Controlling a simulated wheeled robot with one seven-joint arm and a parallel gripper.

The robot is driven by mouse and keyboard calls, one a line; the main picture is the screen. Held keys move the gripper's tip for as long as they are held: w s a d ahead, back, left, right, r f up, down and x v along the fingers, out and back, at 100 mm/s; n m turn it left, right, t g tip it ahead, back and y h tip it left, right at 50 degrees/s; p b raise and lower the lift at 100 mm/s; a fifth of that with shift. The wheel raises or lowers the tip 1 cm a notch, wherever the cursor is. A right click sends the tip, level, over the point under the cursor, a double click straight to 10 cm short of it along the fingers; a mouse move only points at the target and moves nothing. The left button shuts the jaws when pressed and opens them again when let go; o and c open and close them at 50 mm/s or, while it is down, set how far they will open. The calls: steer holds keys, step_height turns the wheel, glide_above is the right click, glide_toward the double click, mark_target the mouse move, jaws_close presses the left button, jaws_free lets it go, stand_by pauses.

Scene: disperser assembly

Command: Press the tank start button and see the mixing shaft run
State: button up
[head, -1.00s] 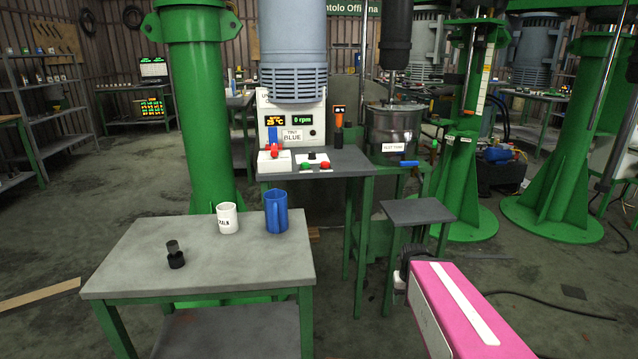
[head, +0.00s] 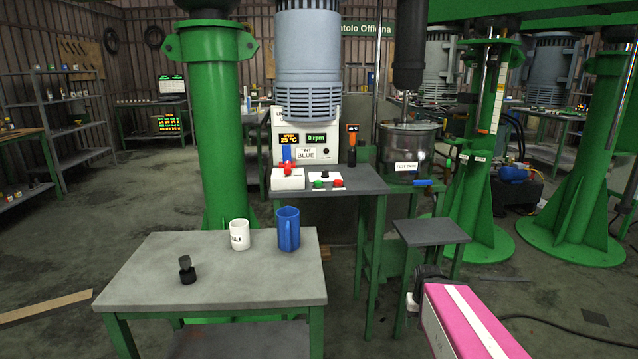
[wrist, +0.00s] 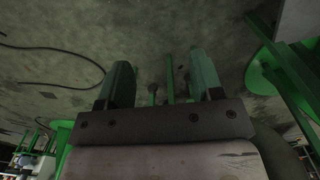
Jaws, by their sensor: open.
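The green button (head: 318,184) and red button (head: 337,183) sit on a panel at the front of the grey control bench (head: 365,182). The display (head: 316,138) behind them reads 0 rpm. The steel tank (head: 400,172), labelled TEST TANK, stands right of the bench. A thin mixing shaft (head: 404,108) enters it from the dark housing above; no turning is visible. In the wrist view my gripper (wrist: 160,82) is open and empty, its two fingers apart over the floor. In the head view it is low right, well short of the buttons.
A grey table (head: 140,285) in front holds a white mug (head: 239,235), a blue jug (head: 288,230) and a small black part (head: 187,270). A small grey stand (head: 431,233) lies between my arm and the bench. A green column (head: 208,110) rises left of the bench.

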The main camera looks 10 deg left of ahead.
jaws_close()
stand_by(1.5)
